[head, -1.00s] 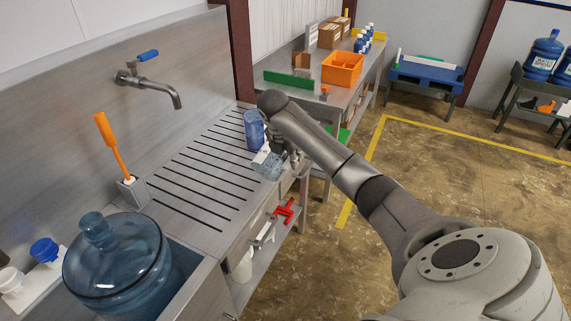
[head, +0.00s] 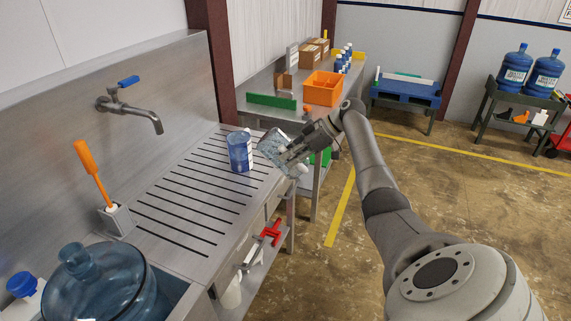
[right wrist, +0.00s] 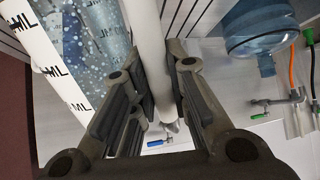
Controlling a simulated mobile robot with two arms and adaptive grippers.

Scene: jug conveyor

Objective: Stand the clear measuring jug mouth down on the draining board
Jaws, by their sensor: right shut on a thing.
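The clear measuring jug (head: 273,145) is held tilted at the far right side of the draining board (head: 165,213), to the right of a blue container. My right gripper (head: 291,154) is shut on its white handle (right wrist: 150,45), which runs between the fingers in the right wrist view. The jug's clear wall with ML marks (right wrist: 95,35) shows at the upper left there. The jug seems to be off the board, but its lower edge is partly hidden by the gripper. My left gripper is not in view.
The blue container (head: 240,151) stands upright on the far part of the board, close to the jug. A brush holder (head: 117,219), a tap (head: 130,105) and a large water bottle (head: 105,285) are at the left. The slotted board's middle is clear.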

